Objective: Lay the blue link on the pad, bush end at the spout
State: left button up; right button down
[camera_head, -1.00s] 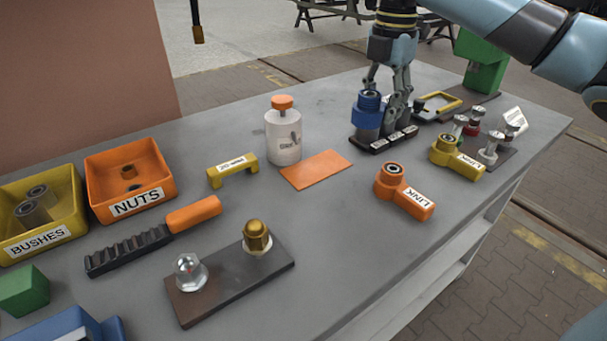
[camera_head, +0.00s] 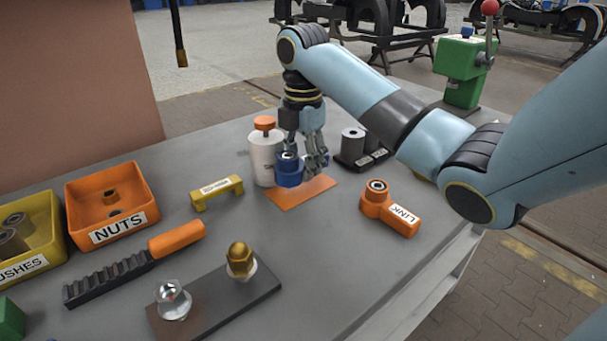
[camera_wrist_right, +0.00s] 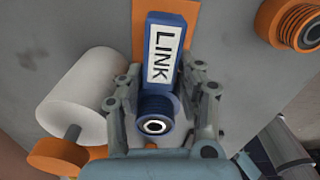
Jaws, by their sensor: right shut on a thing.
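My right gripper (camera_head: 312,160) is shut on the blue link (camera_head: 289,174), over the orange pad (camera_head: 292,198). In the right wrist view the blue link (camera_wrist_right: 162,50) lies between the fingers (camera_wrist_right: 160,100), its LINK label facing the camera. Its round bush end (camera_wrist_right: 153,125) is close to the palm, on the side near the white pot (camera_wrist_right: 85,95) with the orange knob. This pot (camera_head: 264,155) stands just left of the pad in the head view. I cannot tell whether the link touches the pad. My left gripper is not in view.
An orange link (camera_head: 389,208) lies right of the pad. A black rack (camera_head: 352,160) stands behind. A yellow handle (camera_head: 217,192), an orange nuts bin (camera_head: 109,203) and a plate (camera_head: 220,305) with two nuts are left and in front. My right arm covers the table's far right.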

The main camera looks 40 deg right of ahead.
jog(key=shift+f, duration=1.55)
jog(key=shift+f, duration=0.1)
jog(key=c, duration=0.9)
grip_release()
jog(key=shift+s, duration=0.1)
notch_tip(320, 180, up, 6)
jog(key=shift+r, duration=0.1)
notch_tip(320, 180, up, 5)
jog(key=p, duration=0.4)
jog(key=shift+r+p, duration=0.5)
jog(key=shift+p, duration=0.1)
